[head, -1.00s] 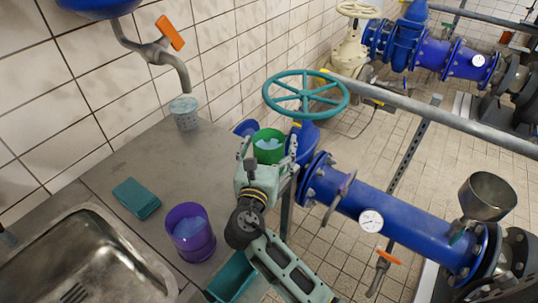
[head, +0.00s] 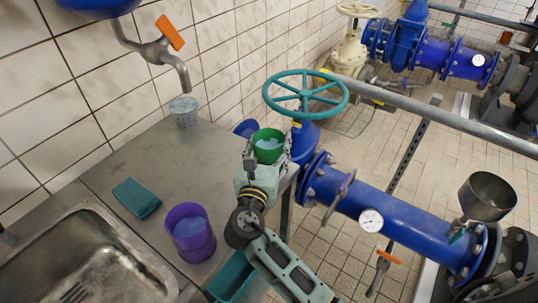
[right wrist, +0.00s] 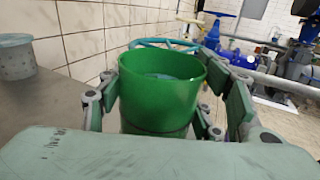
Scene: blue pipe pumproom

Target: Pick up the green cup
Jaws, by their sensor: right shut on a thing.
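The green cup (head: 268,147) stands at the far right corner of the metal counter, with something pale blue inside it. It fills the middle of the right wrist view (right wrist: 160,95), upright. My right gripper (head: 267,158) reaches it from the near side, with its fingers on both sides of the cup; it is shut on the cup. The cup's lower part is hidden by the gripper in the head view. My left gripper is not in view.
A purple cup (head: 190,232), a teal cloth (head: 136,198) and a patterned grey cup (head: 184,110) are on the counter (head: 150,160). A sink (head: 85,255) lies at left. A blue pipe (head: 400,220) and teal handwheel (head: 305,92) stand close right of the green cup.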

